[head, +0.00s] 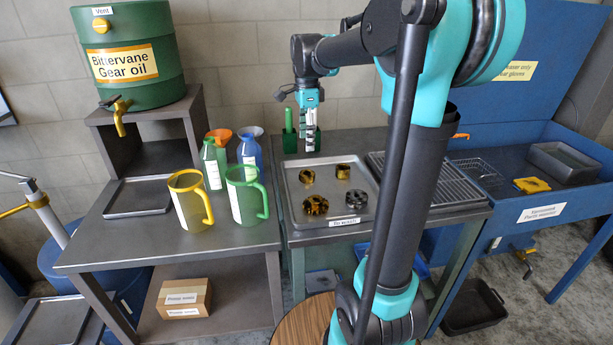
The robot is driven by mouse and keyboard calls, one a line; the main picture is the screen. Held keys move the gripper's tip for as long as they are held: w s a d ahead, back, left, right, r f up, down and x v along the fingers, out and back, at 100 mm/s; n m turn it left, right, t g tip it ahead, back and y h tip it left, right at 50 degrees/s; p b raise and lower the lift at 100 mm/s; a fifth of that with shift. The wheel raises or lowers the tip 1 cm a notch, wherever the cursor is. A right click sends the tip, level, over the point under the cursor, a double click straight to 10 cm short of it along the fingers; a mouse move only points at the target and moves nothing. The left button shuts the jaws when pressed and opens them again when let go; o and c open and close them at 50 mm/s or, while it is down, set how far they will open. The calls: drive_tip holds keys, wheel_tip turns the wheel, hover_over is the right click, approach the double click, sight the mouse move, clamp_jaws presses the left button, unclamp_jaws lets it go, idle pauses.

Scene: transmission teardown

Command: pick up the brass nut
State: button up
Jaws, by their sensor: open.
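Several small metal parts lie apart on a grey tray (330,228) on the right bench. Three are brass-coloured: a small one (307,176) at the back left, one (343,171) at the back middle and a wider toothed one (316,205) at the front left. A silver part (356,198) is at the front right. They are too small to tell which is the brass nut. My gripper (309,138) is open and points down near the tray's back edge, in front of a green holder. It appears empty, behind the parts and apart from them.
The green holder (289,142) holds a green-handled tool. A ribbed tray (455,190) lies right of the parts tray, partly behind my arm. A yellow jug (190,205), a green jug (247,195) and bottles stand on the left bench. A blue wash basin (500,215) is at right.

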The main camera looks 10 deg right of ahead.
hover_over(307, 173)
drive_tip(key=f, duration=0.7)
drive_tip(key=shift+s+a, duration=0.1)
drive_tip(key=shift+s, duration=0.2)
drive_tip(key=shift+w+f, duration=0.15)
drive_tip(key=shift+f, duration=1.1)
drive_tip(key=shift+w+f, duration=0.1)
drive_tip(key=shift+f, duration=1.15)
clamp_jaws()
